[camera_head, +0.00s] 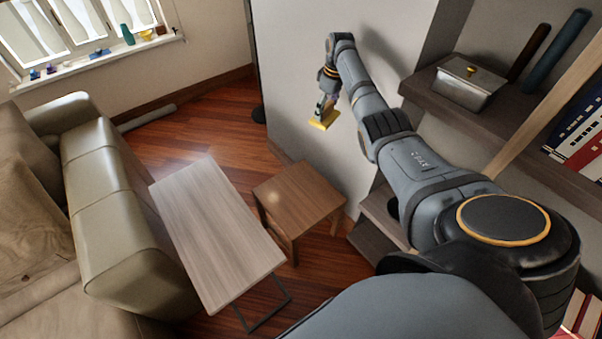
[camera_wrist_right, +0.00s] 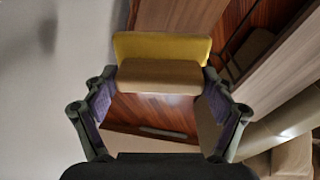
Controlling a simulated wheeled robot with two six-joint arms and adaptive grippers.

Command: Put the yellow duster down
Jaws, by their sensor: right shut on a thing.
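The yellow duster (camera_head: 324,121) is held in my right gripper (camera_head: 324,106), out at the end of my extended right arm, in front of the pale wall. In the right wrist view the duster (camera_wrist_right: 162,45) spans between the two fingertips, with a yellow part and a tan block. My right gripper (camera_wrist_right: 160,85) is shut on it. In the head view the duster appears above a small brown side table (camera_head: 298,192), apart from its top. My left gripper is not in view.
A light wood coffee table (camera_head: 215,230) stands left of the side table, beside a beige sofa (camera_head: 115,190). Shelves (camera_head: 450,110) at the right hold a metal box (camera_head: 467,84) and books. The windowsill (camera_head: 90,62) holds small objects.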

